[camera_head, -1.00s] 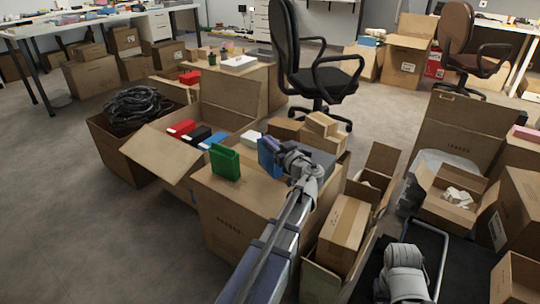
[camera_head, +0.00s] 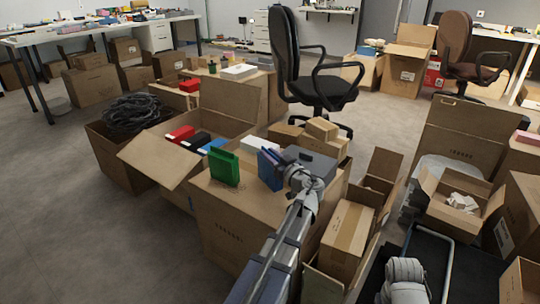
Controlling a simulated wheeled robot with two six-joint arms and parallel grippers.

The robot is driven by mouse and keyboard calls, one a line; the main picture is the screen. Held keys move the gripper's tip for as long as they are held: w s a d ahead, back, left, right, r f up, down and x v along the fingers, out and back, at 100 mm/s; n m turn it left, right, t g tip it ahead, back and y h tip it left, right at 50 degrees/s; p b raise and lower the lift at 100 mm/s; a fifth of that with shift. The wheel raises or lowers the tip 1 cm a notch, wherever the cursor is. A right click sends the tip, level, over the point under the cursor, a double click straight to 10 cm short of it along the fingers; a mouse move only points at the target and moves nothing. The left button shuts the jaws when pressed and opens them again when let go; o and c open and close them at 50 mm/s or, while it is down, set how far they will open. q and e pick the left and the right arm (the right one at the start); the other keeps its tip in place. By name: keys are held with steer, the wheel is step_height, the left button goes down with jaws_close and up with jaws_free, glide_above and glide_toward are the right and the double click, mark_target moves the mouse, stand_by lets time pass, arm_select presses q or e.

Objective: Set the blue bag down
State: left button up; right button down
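The blue bag (camera_head: 267,173) is upright on or just above the top of a large brown carton (camera_head: 225,222) in the middle of the head view. A green bag (camera_head: 224,168) stands to its left on the same carton. My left gripper (camera_head: 280,163) reaches in over the carton from the front and appears shut on the upper right side of the blue bag. The wrist partly hides the fingertips, and I cannot tell whether the bag's bottom touches the carton. My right arm shows only as a grey part at the bottom right; its gripper is out of view.
A dark grey box (camera_head: 310,163) lies just behind my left wrist. An open carton (camera_head: 228,117) with red, black and blue boxes stands behind left. A tall brown box (camera_head: 345,238) sits right of my arm. Open floor (camera_head: 70,225) lies at the left.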

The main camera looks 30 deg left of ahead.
arm_select(q)
steer(key=shift+o, duration=0.5)
steer(key=shift+r, duration=0.1)
